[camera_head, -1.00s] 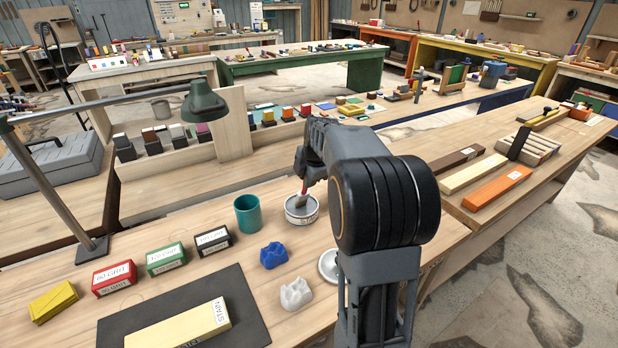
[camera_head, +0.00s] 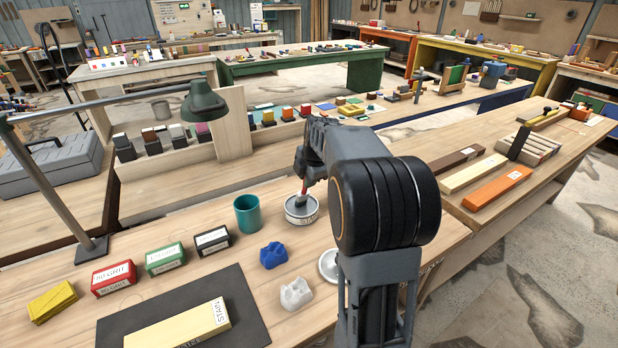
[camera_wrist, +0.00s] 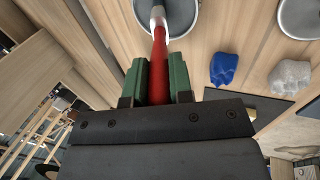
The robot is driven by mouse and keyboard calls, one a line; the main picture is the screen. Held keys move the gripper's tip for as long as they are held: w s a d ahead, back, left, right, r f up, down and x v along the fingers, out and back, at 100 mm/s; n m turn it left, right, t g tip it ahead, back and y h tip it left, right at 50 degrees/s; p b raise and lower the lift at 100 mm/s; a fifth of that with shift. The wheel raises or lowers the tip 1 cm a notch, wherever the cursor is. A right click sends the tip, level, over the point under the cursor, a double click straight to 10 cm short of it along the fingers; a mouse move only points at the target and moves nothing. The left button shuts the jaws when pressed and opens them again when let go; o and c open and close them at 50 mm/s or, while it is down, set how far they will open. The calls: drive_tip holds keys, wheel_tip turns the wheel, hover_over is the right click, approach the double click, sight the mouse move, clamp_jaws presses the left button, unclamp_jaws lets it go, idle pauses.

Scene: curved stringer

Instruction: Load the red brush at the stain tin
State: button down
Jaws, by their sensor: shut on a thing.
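The red brush (camera_wrist: 159,62) is held upright, bristle end down, in my gripper (camera_wrist: 158,80). The green jaws are shut on its red handle. The brush also shows in the head view (camera_head: 304,187), with its lower end inside the open stain tin (camera_head: 301,211). The tin is a round, pale container with a lettered label, and its rim shows in the wrist view (camera_wrist: 187,25). The bristles are hidden inside the tin. My gripper is above the tin, partly hidden by my arm in the head view.
A round lid (camera_head: 328,265) lies near the tin, beside a blue crumpled cloth (camera_head: 273,255) and a white one (camera_head: 296,293). A teal cup (camera_head: 247,213) stands left of the tin. A yellow board (camera_head: 178,325) lies on a dark mat (camera_head: 246,300).

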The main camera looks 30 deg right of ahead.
drive_tip(key=shift+r+p, duration=2.45)
drive_tip(key=shift+r, duration=1.05)
